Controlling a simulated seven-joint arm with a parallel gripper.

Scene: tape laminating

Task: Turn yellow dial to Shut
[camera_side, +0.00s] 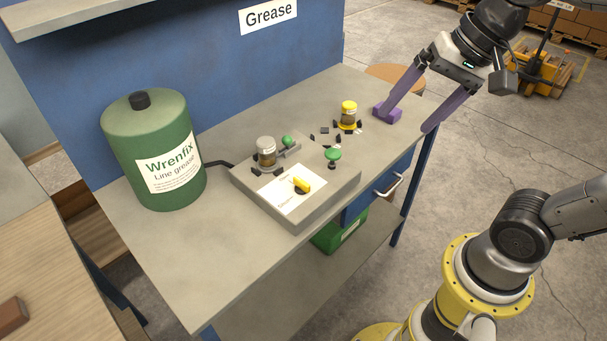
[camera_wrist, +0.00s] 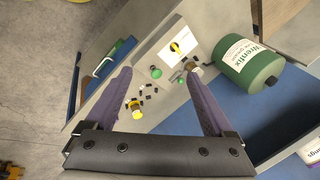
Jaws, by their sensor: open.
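The yellow dial (camera_side: 302,185) sits on a white label plate (camera_side: 285,197) on top of a grey box (camera_side: 325,199) on the bench. The plate's lettering is too small to read, so I cannot tell the dial's setting. In the wrist view the dial (camera_wrist: 177,47) shows beyond my fingertips. My gripper (camera_side: 406,116) is open and empty, with purple fingers, over the bench's right end, well apart from the dial. In the wrist view my gripper (camera_wrist: 163,75) has its fingers spread wide.
A green Wrenfix canister (camera_side: 155,150) stands left of the box. A clear jar (camera_side: 266,152), green knobs (camera_side: 333,155) and a yellow-capped jar (camera_side: 348,115) with dark bits around it stand near the dial. The bench front (camera_side: 200,280) is clear.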

